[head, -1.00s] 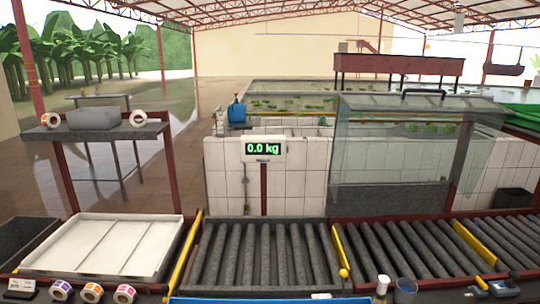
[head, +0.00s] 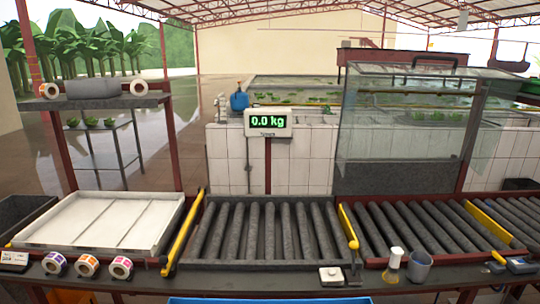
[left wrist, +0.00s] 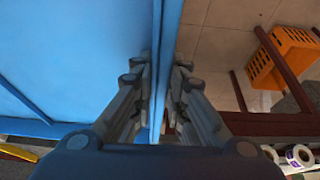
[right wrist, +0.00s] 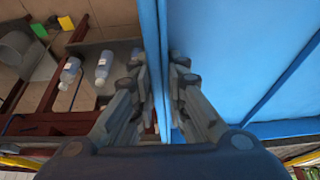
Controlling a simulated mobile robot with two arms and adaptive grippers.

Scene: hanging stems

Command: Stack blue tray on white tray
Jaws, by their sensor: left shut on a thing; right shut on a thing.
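The white tray (head: 100,222) lies on the left end of the bench in the head view, divided by thin ridges and empty. Only a strip of the blue tray (head: 270,300) shows at the bottom edge of the head view. My left gripper (left wrist: 160,75) is shut on one wall of the blue tray (left wrist: 85,45). My right gripper (right wrist: 168,75) is shut on another wall of the blue tray (right wrist: 240,50). Both grippers are outside the head view. The blue tray is apart from the white tray, on the near side of the bench.
A roller conveyor (head: 265,232) sits right of the white tray, with a yellow rail (head: 183,230) between them. Label rolls (head: 88,265), a spray bottle (head: 393,265) and a grey cup (head: 420,266) stand along the bench's front edge. A shelf (head: 100,102) rises behind the white tray.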

